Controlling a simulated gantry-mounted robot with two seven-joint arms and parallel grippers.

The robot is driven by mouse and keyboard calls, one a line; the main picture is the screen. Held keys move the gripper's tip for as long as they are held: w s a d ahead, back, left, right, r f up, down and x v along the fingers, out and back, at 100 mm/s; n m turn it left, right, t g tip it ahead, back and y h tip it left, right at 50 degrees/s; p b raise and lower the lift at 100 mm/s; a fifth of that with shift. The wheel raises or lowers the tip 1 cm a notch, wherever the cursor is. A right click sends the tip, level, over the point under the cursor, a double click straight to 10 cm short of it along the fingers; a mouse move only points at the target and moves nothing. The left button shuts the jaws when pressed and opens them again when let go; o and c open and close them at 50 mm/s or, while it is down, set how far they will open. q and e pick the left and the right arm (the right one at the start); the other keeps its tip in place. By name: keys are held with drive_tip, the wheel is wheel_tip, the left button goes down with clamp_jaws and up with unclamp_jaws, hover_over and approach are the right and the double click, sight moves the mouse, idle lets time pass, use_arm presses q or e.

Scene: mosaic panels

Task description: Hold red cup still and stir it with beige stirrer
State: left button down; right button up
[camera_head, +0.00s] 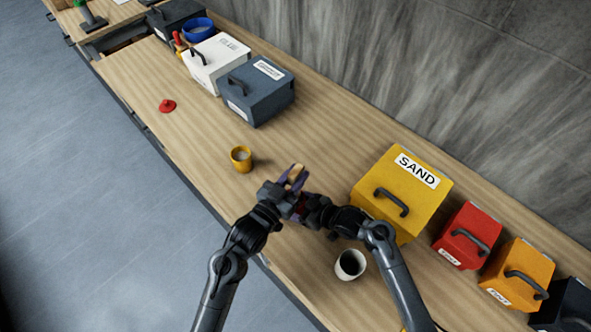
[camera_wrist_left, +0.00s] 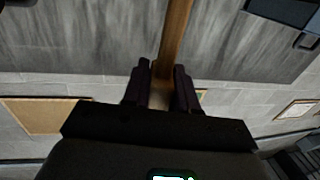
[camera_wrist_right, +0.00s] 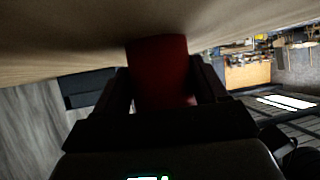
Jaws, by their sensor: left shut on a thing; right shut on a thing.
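My left gripper (camera_head: 291,183) is shut on the beige stirrer (camera_head: 296,171), whose top end sticks out above the fingers. The stirrer also shows in the left wrist view (camera_wrist_left: 176,40) as a brown rod between the two fingers. My right gripper (camera_wrist_right: 165,85) is shut on the red cup (camera_wrist_right: 160,70), which fills the space between its fingers close to the wooden table. In the head view only a little of the red cup (camera_head: 302,207) shows between the two grippers. The left gripper is right above the cup. Whether the stirrer's lower end is inside the cup is hidden.
A yellow cup (camera_head: 241,158) stands to the left, and a white cup (camera_head: 350,264) with dark contents is close to my right arm. A yellow SAND box (camera_head: 408,190) is at the right. A red lid-like piece (camera_head: 167,105) lies further left on the table (camera_head: 190,140).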

use_arm(q)
drive_tip(key=shift+f, duration=0.8)
drive_tip(key=shift+a, duration=0.3)
drive_tip(key=shift+s+a, duration=0.1)
drive_tip(key=shift+s, duration=0.4)
drive_tip(key=shift+d, duration=0.45)
drive_tip(key=shift+w+a+f, duration=0.2)
drive_tip(key=shift+w+a, duration=0.05)
drive_tip(key=shift+w, duration=0.05)
drive_tip(key=shift+f, duration=0.35)
drive_tip(key=shift+r, duration=0.1)
idle(0.4)
